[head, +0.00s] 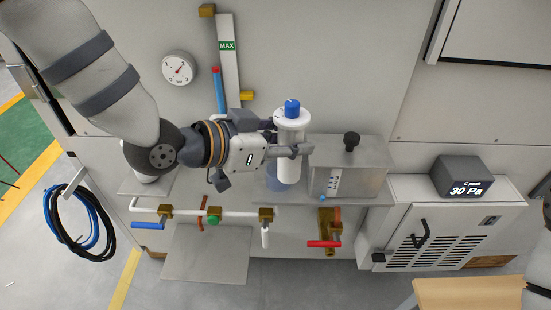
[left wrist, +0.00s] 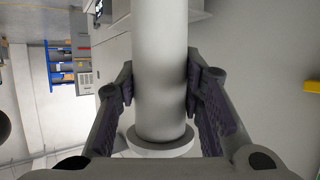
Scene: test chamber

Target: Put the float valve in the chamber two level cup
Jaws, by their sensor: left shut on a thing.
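The float valve (head: 288,168) is a white cylinder with a wide white collar and a blue cap, held upright. My left gripper (head: 297,150) is shut around its body below the collar. In the left wrist view the white cylinder (left wrist: 160,75) sits between the two dark finger pads, its flange at the lower end. A bluish translucent cup (head: 274,182) shows behind and beside the valve's lower end. I cannot tell whether the valve's lower end is inside it, nor which chamber it belongs to. My right gripper is not in view.
A metal box (head: 372,181) with a black knob stands close on the right, on a grey shelf. Pipes with a blue lever (head: 147,226) and a red lever (head: 323,244) run below. A gauge (head: 179,68) and a MAX level tube (head: 228,60) are on the wall. A display (head: 462,178) reads 30 Pa.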

